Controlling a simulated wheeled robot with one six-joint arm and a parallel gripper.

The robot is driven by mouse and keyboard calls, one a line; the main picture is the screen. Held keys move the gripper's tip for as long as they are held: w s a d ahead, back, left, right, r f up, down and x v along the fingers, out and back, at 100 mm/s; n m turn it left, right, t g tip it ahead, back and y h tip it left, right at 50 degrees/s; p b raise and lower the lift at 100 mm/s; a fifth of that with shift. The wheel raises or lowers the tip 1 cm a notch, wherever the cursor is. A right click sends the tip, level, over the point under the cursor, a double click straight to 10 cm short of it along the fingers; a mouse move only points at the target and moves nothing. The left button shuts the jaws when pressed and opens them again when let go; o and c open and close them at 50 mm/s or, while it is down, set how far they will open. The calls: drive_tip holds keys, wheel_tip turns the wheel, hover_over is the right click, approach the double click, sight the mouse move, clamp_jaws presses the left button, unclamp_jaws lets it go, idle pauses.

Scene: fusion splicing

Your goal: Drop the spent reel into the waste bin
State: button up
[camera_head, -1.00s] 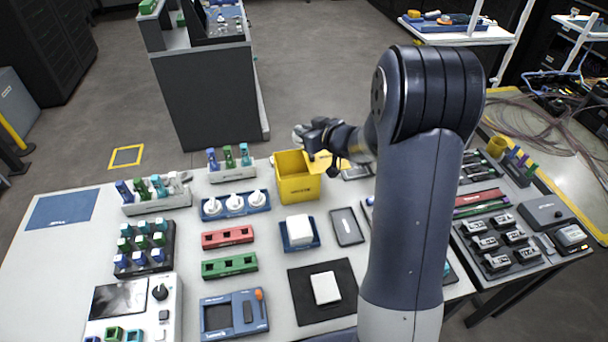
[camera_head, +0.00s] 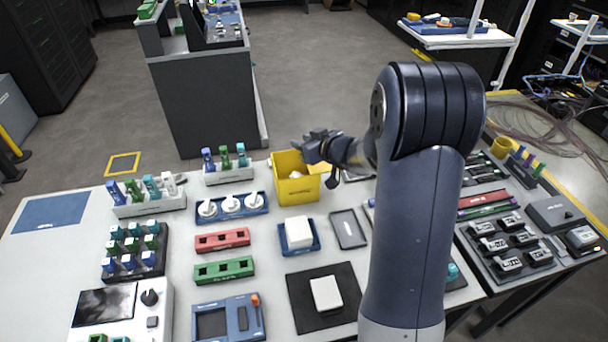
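The yellow waste bin (camera_head: 300,192) stands at the back edge of the table, its open top facing up. A small pale piece (camera_head: 295,174) shows inside its mouth; it looks like the spent reel, but most of it is hidden by the bin wall. My gripper (camera_head: 310,148) is over the bin's back right rim, above the pale piece and apart from it. Its dark fingers look spread, with nothing visible between them. My forearm and wrist hide the table just right of the bin.
Left of the bin, a blue tray (camera_head: 237,206) holds white reels. A white block sits on a blue holder (camera_head: 298,236) in front of the bin, beside a grey tray (camera_head: 348,229). Bottle racks stand at the left.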

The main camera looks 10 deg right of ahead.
drive_tip(key=shift+o, duration=1.1)
drive_tip(key=v, duration=1)
drive_tip(key=shift+s+r+p, duration=0.2)
drive_tip(key=shift+s+p, duration=0.15)
drive_tip(key=shift+p, duration=0.05)
drive_tip(key=shift+d, duration=0.15)
drive_tip(key=x, duration=1.1)
drive_tip(key=shift+r+p, duration=1.8)
drive_tip(key=shift+r, duration=0.05)
